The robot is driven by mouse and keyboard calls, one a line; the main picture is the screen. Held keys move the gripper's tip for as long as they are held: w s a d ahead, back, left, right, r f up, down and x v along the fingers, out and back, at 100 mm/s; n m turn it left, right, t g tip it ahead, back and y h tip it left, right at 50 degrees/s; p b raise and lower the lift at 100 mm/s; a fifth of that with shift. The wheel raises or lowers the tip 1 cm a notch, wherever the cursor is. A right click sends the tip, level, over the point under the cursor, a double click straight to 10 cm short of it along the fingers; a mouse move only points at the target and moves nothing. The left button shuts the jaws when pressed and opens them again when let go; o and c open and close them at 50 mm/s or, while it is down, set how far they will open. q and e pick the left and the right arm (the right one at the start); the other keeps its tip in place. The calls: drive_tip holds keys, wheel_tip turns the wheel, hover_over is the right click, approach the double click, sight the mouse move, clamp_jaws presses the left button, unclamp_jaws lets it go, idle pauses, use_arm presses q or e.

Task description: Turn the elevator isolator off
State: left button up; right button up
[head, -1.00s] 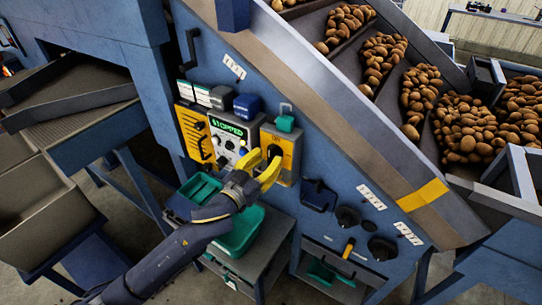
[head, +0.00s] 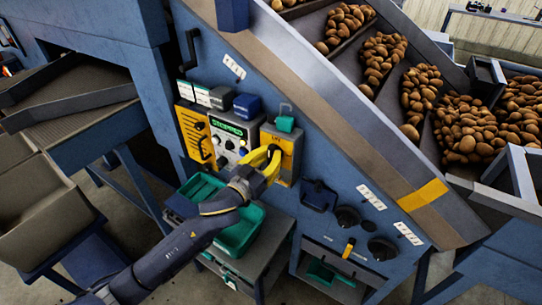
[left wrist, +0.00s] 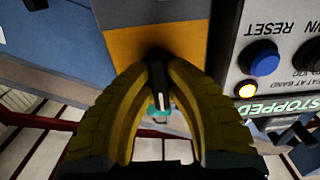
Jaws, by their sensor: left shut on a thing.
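The elevator isolator is a yellow-fronted box (head: 289,143) on the blue machine side, right of the control panel. Its black rotary handle with a white mark (left wrist: 157,82) shows in the left wrist view, between my yellow fingers. My left gripper (head: 273,154) is shut on this handle, and its fingers hide part of it and of the yellow plate (left wrist: 190,45). A teal padlock-like piece (head: 286,123) sits at the top of the isolator box. My right gripper is in neither view.
The control panel (head: 242,149) beside the isolator has a green "STOPPED" display (head: 227,128), knobs and a blue RESET button (left wrist: 260,60). Teal trays (head: 240,232) lie below my arm. Potatoes (head: 465,125) fill the sloping lanes at upper right.

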use_arm(q)
clamp_jaws()
drive_tip(key=m, duration=0.4)
drive_tip(key=shift+m, duration=0.3)
drive_tip(key=m, duration=0.4)
drive_tip(key=shift+m, duration=0.3)
drive_tip(key=m, duration=0.4)
drive_tip(key=shift+m, duration=2.3)
drive_tip(key=o, duration=0.8)
unclamp_jaws()
drive_tip(key=shift+s, duration=0.1)
